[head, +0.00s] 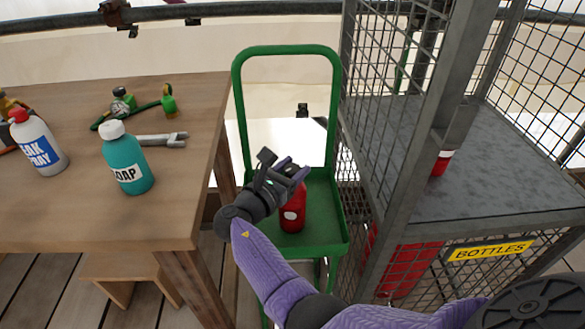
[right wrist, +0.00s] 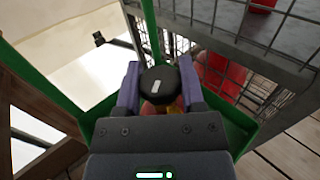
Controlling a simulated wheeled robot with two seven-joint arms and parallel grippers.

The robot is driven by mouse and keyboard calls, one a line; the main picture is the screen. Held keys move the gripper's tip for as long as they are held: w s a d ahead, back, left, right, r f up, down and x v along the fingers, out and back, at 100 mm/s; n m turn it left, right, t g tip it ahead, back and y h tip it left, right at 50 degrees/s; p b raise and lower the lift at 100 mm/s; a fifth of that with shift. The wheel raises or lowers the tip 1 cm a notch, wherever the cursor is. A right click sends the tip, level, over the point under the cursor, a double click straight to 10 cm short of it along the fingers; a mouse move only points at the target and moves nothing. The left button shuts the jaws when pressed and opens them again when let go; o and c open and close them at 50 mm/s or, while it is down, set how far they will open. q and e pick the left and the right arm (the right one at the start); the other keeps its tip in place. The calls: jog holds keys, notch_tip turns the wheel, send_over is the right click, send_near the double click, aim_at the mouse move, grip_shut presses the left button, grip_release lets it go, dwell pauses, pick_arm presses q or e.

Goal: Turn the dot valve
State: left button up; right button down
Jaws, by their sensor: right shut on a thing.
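A red bottle (head: 292,213) with a white label patch stands in the green cart (head: 329,225). My right gripper (head: 290,174) is over the top of the bottle, with its fingers pointing away from the arm. In the right wrist view, a round black knob (right wrist: 160,86) with a short white mark sits between the fingers of the right gripper (right wrist: 160,90), which is shut on it. Red of the bottle (right wrist: 150,108) shows just below the knob. The bottle's top is hidden by the gripper in the head view. I cannot make out a dot on the knob. My left gripper is not in view.
A wooden table (head: 190,210) at left holds a teal soap bottle (head: 126,165), a white spray bottle (head: 38,143), a wrench (head: 163,140) and a green hose fitting (head: 168,103). A metal mesh cage (head: 400,190) labelled BOTTLES stands close right of the cart.

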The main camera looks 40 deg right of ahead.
aim_at(293, 167)
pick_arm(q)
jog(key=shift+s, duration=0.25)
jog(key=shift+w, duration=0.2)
pick_arm(e)
jog(key=shift+c, duration=1)
grip_release()
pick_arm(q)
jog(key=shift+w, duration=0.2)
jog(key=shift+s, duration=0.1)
pick_arm(e)
jog(key=shift+r, duration=0.3)
notch_tip(293, 167, up, 10)
jog(key=p, duration=0.6)
jog(key=shift+f, duration=0.25)
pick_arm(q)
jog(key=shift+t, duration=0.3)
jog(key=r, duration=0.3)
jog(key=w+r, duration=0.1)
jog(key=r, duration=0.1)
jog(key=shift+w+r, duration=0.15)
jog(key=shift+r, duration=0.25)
pick_arm(e)
jog(key=shift+f, duration=0.1)
